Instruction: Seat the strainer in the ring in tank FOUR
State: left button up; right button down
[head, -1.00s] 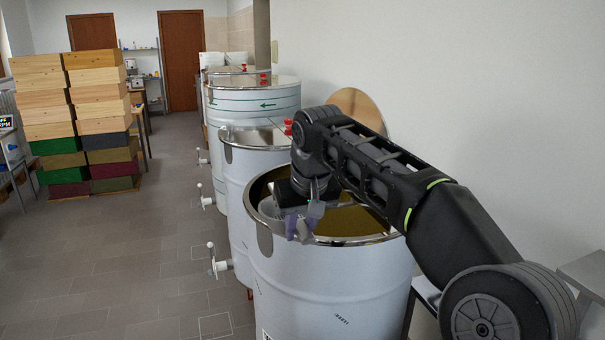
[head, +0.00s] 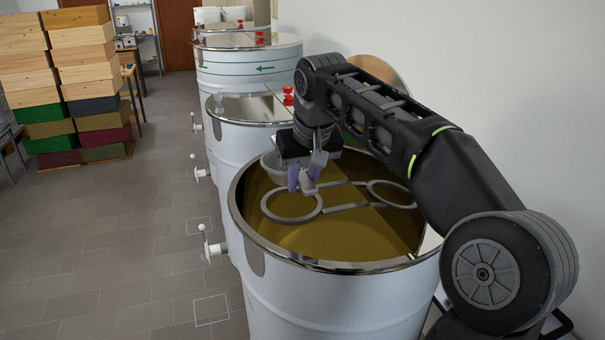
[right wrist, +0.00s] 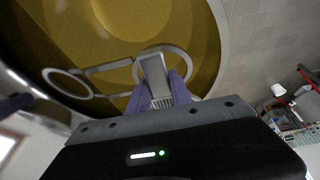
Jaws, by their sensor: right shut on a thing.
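In the right wrist view a grey handle-like piece (right wrist: 153,72) shows between the fingers. Inside the tank, a grey frame carries two rings, a left ring (head: 291,220) and a right ring (head: 392,206). No tank number is readable. My left gripper is not in view.
More white tanks (head: 248,68) stand in a row behind, with red knobs on top. Valves (head: 212,246) stick out on the left side. The wall is close on the right. Stacked wooden boxes (head: 85,75) stand at the back left; the floor between is clear.

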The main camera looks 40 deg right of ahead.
jog(key=shift+s, duration=0.1)
jog(key=b, duration=0.4)
send_over(302, 220)
notch_tip(302, 220, down, 4)
jog(key=shift+s+a+f+b, duration=0.1)
jog(key=shift+s+f+b, duration=0.1)
jog(key=shift+f, duration=0.25)
jog(key=shift+s+a+f+b, duration=0.1)
jog(key=shift+s+f+b, duration=0.1)
jog(key=shift+f, duration=0.25)
dwell(1.1)
jog(key=shift+f+b, duration=0.65)
jog(key=shift+f, duration=0.4)
jog(key=c, duration=1.1)
grip_release()
jog(key=shift+s, duration=0.1)
